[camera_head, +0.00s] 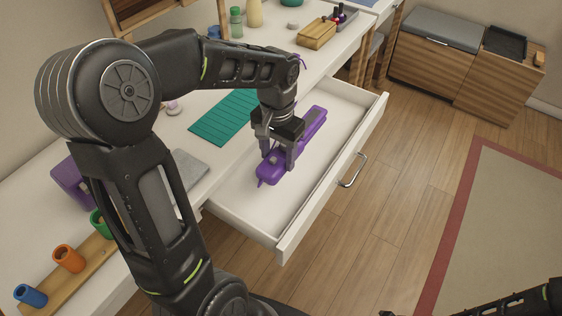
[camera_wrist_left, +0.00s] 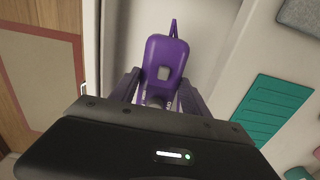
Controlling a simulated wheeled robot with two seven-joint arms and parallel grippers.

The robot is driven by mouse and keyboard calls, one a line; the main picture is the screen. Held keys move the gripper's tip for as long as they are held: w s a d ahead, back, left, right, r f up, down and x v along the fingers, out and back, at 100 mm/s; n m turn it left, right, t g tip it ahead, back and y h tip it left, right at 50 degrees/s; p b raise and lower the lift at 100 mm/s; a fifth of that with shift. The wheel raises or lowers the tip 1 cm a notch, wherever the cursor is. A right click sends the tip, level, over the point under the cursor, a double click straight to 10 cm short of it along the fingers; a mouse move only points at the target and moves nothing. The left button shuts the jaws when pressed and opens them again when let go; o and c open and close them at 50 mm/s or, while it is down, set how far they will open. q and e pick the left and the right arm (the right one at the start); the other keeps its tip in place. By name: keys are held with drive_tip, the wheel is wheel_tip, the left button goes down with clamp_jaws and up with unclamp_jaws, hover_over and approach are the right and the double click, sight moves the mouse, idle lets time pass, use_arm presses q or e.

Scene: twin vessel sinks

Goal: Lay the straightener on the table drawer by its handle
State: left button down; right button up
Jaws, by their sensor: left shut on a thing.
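The purple straightener (camera_head: 312,124) is in the open white table drawer (camera_head: 235,201), lying lengthwise within its walls. I cannot tell whether it touches the drawer floor. My left gripper (camera_head: 277,158) points down into the drawer and is shut on the straightener around its middle. In the left wrist view the straightener's purple end (camera_wrist_left: 165,62) sticks out between the two fingers, with a grey button on it. The fingers and palm hide part of its body. Part of my right arm shows at the bottom right of the head view, but its fingertips cannot be made out.
The white table (camera_head: 185,135) holds a teal mat (camera_head: 226,118), a grey pad (camera_head: 187,172), a wooden rack with coloured cups (camera_head: 69,258) and a wooden box (camera_head: 316,34). The drawer's metal handle (camera_head: 354,171) faces open floor. A wooden cabinet (camera_head: 433,62) stands at the back right.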

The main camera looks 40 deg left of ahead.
use_arm(q)
wheel_tip(320, 180, down, 4)
drive_tip(key=shift+f, duration=0.15)
drive_tip(key=shift+f+b, duration=0.4)
drive_tip(key=shift+f, duration=1.45)
drive_tip(key=shift+f, duration=0.15)
drive_tip(key=c, duration=0.5)
unclamp_jaws()
